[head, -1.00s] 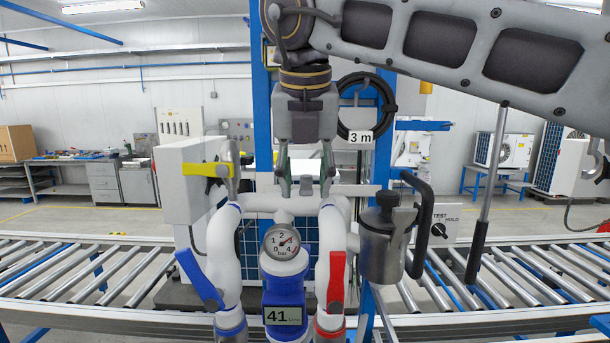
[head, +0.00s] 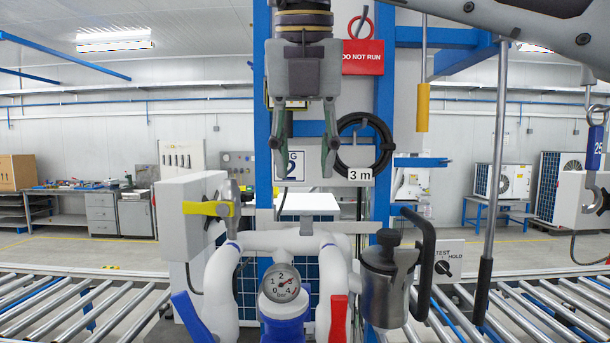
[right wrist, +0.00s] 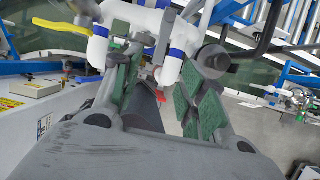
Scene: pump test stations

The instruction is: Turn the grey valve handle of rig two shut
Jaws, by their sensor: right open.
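My right gripper (head: 303,150) hangs fingers down, open and empty, in front of the blue frame, above the white pipes (head: 290,238). Its green-padded fingers stand apart in the right wrist view (right wrist: 155,85) too. A partly covered sign (head: 291,165) behind it shows a G and part of a 2. At the pipes' upper left, a grey metal upright piece (head: 232,192) stands beside a yellow lever (head: 208,208); I cannot tell whether it is the grey handle. A blue handle (head: 190,317) and a red handle (head: 338,318) are lower down. My left gripper is out of view.
A pressure gauge (head: 280,282) sits front centre. A grey metal jug-like vessel (head: 382,275) with a black handle stands right of the pipes. A rod with a black grip (head: 483,290) hangs farther right. A red DO NOT RUN tag (head: 362,57) and black hose coil (head: 365,147) are close to my gripper.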

